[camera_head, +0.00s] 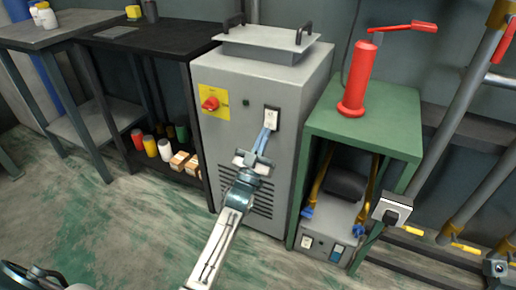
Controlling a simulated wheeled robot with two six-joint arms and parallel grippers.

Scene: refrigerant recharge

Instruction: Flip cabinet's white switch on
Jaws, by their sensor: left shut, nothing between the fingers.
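The grey cabinet (308,88) stands in the middle of the head view. Its white switch (271,117) sits on a small plate on the upper right of the front face. My left gripper (264,139) is shut and empty. Its bluish fingertips are just below the switch plate in the picture and appear close to it; I cannot tell whether they touch. The switch itself is small, so its position is hard to read. My right gripper is not in view.
A red rotary knob (210,103) on a yellow plate is left of the switch. A green stand (398,136) with a red pump (358,80) is close on the right. A black table (150,42) stands on the left. The floor in front is clear.

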